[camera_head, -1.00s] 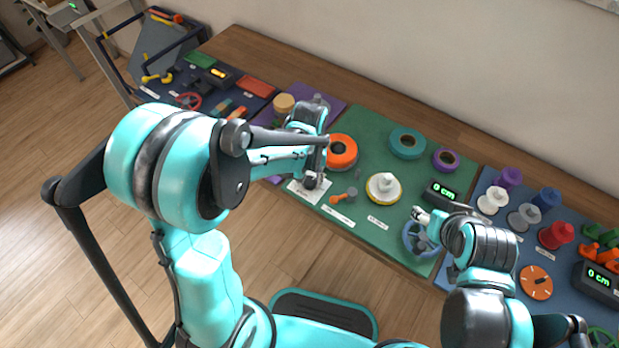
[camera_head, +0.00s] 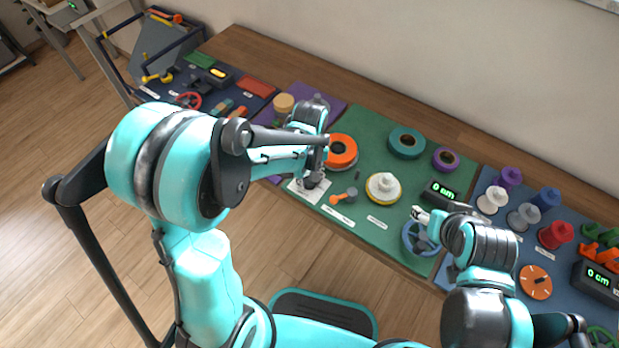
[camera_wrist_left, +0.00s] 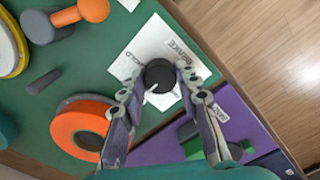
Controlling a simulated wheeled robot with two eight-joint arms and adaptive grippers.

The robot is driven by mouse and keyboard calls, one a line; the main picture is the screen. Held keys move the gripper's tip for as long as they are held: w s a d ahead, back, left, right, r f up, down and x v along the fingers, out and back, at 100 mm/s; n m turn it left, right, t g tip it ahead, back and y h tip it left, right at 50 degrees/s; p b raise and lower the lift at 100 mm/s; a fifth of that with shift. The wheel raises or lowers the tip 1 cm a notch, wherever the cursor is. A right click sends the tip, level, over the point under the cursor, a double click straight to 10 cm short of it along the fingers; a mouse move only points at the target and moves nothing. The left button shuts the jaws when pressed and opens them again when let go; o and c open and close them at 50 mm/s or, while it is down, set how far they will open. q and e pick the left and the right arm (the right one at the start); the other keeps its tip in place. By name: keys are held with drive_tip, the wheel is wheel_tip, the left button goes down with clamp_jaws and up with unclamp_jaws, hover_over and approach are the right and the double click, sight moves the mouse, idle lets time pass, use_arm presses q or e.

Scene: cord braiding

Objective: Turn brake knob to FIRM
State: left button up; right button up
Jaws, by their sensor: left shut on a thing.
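The brake knob (camera_wrist_left: 159,75) is a round black knob with a white pointer line, on a white plate (camera_wrist_left: 150,50) marked BRAKE. In the left wrist view its pointer points down and slightly left. A second word on the plate is partly hidden, and I cannot read FIRM. My left gripper (camera_wrist_left: 160,89) is shut on the knob, one finger on each side. In the head view my left gripper (camera_head: 314,181) is over the plate (camera_head: 301,192) and hides the knob. My right gripper (camera_head: 420,213) is by a blue handwheel (camera_head: 408,236); its jaw state is unclear.
An orange spool (camera_head: 342,147) and an orange-ended lever (camera_head: 337,199) are close to the plate on the green mat (camera_head: 372,128). A white-and-yellow spool (camera_head: 383,187) stands farther right. The table's front edge is close to the plate. Purple matting borders the green mat at left.

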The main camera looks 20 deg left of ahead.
use_arm(q)
drive_tip(key=o, duration=1.2)
drive_tip(key=shift+c, duration=0.2)
drive_tip(key=shift+r, duration=0.1)
wheel_tip(320, 180, up, 12)
drive_tip(key=s+a+m+t, duration=0.2)
drive_tip(key=s+m+t, duration=0.1)
drive_tip(key=s, duration=0.2)
drive_tip(key=s+a+r+m+t, duration=0.1)
drive_tip(key=s+a+m+t, duration=0.1)
drive_tip(key=s+m+t, duration=0.2)
drive_tip(key=shift+s+a+r, duration=0.3)
drive_tip(key=shift+s+a, duration=0.1)
drive_tip(key=shift+s, duration=0.3)
